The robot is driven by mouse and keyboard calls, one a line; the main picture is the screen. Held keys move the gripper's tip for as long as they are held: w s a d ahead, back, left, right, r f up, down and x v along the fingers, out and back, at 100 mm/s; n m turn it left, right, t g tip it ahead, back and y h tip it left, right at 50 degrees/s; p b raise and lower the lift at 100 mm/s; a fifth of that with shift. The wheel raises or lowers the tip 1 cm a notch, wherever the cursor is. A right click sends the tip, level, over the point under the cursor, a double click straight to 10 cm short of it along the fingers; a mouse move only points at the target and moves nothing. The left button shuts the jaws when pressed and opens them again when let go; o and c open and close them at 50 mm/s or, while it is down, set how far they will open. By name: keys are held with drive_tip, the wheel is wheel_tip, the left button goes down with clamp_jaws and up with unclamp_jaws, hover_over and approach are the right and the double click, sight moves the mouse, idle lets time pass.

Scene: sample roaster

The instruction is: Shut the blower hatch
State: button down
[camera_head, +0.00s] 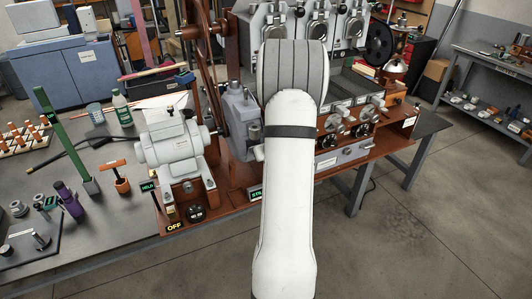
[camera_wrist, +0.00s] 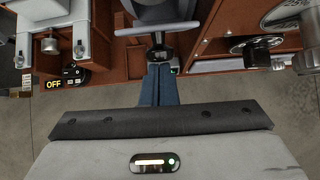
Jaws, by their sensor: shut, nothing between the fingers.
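The grey blower housing (camera_head: 238,112) stands upright on the wooden base, between the pale motor and my white arm. Its right side is hidden by my arm, and I cannot make out for certain which part is the hatch or how far it stands open. In the wrist view, a grey rounded part (camera_wrist: 165,14) is at the top centre, with a dark post below it. My gripper (camera_wrist: 159,68) shows there with its blue fingers together and nothing between them. The fingertips are just below the post in the picture; I cannot tell whether they touch. My arm hides the gripper in the head view.
The pale motor (camera_head: 174,148) sits left of the housing, above an OFF sign (camera_head: 174,226). Roaster knobs (camera_head: 335,142) and a drawer (camera_head: 341,158) are to the right. A green post (camera_head: 67,140) and bottle (camera_head: 121,110) stand on the left bench. Open floor lies in front.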

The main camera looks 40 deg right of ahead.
drive_tip(key=shift+w+d+r+p, duration=0.25)
drive_tip(key=shift+w+r+p, duration=0.5)
drive_tip(key=shift+w+p, duration=0.1)
drive_tip(key=shift+w+d+r+p, duration=0.25)
drive_tip(key=shift+w+r+p, duration=0.45)
drive_tip(key=shift+w+p, duration=0.1)
drive_tip(key=shift+w+d+r, duration=0.1)
drive_tip(key=shift+w+r, duration=0.25)
drive_tip(key=shift+r, duration=0.15)
drive_tip(key=shift+s, duration=0.15)
drive_tip(key=p+v, duration=0.2)
drive_tip(key=v, duration=0.9)
drive_tip(key=shift+w+r, duration=0.3)
drive_tip(key=shift+w, duration=0.1)
